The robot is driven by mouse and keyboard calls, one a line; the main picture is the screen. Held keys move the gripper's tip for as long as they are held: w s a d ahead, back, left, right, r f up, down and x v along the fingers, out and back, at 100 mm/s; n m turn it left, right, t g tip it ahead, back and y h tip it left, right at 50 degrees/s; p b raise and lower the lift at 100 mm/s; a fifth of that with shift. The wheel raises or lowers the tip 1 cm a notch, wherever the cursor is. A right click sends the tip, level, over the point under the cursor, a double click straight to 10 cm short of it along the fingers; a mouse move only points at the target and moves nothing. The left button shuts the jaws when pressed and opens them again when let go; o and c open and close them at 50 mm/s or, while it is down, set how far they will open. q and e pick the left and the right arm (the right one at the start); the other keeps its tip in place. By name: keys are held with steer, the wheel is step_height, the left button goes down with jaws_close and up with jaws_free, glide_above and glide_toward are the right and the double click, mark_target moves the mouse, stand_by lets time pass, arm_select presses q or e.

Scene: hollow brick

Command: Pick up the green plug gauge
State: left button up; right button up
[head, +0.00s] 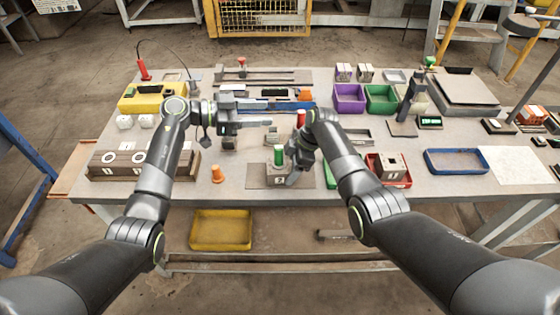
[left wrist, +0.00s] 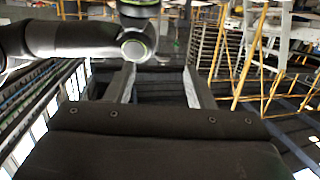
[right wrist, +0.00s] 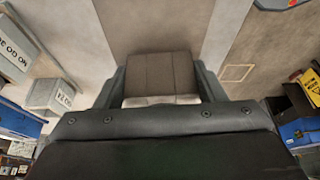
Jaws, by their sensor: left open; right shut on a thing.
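The green plug gauge (head: 279,155) stands upright at a grey-brown block (head: 280,175) with a numbered label, on a grey mat near the table's front middle. My right gripper (head: 298,172) is low beside them, just right of the green gauge. In the right wrist view its fingers (right wrist: 160,85) are shut on a grey-brown block (right wrist: 160,72); no green shows there. Whether the gauge sits in that block or only beside it, I cannot tell. My left gripper (head: 262,124) is open and empty above the table; its fingers (left wrist: 160,85) show nothing between them.
A red-topped gauge (head: 301,118) stands behind my right gripper. An orange cone (head: 217,174) is left of the mat. A brown fixture (head: 120,162) lies far left. A red tray (head: 391,178) and a blue tray (head: 457,150) lie right. Bare table shows between these trays.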

arm_select(q)
steer(key=w+a+r+n+t, duration=0.1)
steer(key=a+r+n+t, duration=0.2)
steer(key=r+n+t, duration=0.35)
steer(key=w+a+r+n+t, duration=0.1)
steer(key=a+r+n+t, duration=0.2)
steer(key=n+t, duration=0.6)
steer(key=w+a+f+n+t+y, duration=0.15)
steer(key=a+n+t+y, duration=0.35)
steer(key=n+y, duration=0.6)
steer(key=n+g+h, duration=0.4)
steer(key=n+g, duration=1)
steer(key=n, duration=0.3)
glide_toward(276, 160)
steer(key=x, duration=0.3)
steer(key=f+x, duration=0.1)
steer(key=shift+w, duration=0.2)
steer(key=x, duration=0.3)
steer(key=shift+w+d+r, duration=0.25)
steer(key=shift+d, duration=0.05)
steer(key=shift+x, duration=0.8)
